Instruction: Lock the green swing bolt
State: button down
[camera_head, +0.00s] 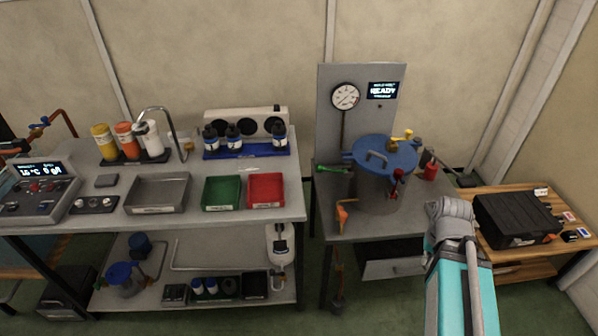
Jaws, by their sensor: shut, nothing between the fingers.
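A grey metal cylinder (378,197) with a blue lid (398,160) stands on the right bench. The green swing bolt (333,169) sticks out to the left of the vessel, roughly level and swung away from the lid rim. An orange bolt (343,214) hangs outward at the front left.
A panel (335,100) with a gauge and a READY display stands behind the vessel. A black case (515,219) lies on the wooden table at right. The left bench holds a green tray (221,206), a red tray (266,205) and bottles. A narrow gap separates the benches.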

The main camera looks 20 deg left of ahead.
aim_at(320, 168)
jog(key=u, duration=0.75)
jog(key=i, duration=0.6)
jog(key=z, duration=0.1)
jog(key=k, duration=0.6)
jog(key=u, duration=0.1)
